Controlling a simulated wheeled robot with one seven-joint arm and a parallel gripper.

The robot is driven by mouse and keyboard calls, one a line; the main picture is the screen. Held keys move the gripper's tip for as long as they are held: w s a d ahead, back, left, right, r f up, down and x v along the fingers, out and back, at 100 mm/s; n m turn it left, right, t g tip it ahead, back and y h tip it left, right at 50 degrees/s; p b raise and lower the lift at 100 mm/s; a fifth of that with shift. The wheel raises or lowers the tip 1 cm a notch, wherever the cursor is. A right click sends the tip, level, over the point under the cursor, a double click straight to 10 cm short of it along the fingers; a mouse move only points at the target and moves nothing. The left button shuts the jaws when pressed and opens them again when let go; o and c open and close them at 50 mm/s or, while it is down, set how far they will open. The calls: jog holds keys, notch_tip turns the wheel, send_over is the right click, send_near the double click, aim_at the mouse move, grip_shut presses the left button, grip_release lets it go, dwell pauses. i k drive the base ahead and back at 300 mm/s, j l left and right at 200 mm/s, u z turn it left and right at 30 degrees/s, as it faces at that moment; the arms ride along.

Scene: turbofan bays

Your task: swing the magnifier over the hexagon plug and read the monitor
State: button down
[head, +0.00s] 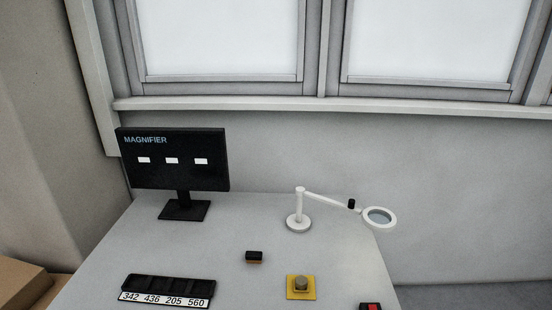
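The white magnifier (379,217) is a ring lens on a jointed arm. Its round base (299,224) stands at the back right of the table, and the arm reaches right, so the lens hangs at the table's right edge. A small black knob (351,204) sits on the arm near the lens. A grey plug (301,283), apparently the hexagon plug, stands on a yellow square plate at the front; the lens is away from it, up and right. The black monitor (172,159) reads "MAGNIFIER" above three white dashes or blocks. My gripper is not in view.
A black tray (167,289) labelled "342 436 205 560" lies at the front left. A black and red item (370,306) is cut off at the front right. A windowed wall stands behind.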

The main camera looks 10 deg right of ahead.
aim_at(300, 191)
jog(key=i+j+u, duration=0.1)
jog(key=i+u, duration=0.15)
jog(key=u, duration=0.25)
jog(key=i+u, duration=0.3)
jog(key=u, duration=0.15)
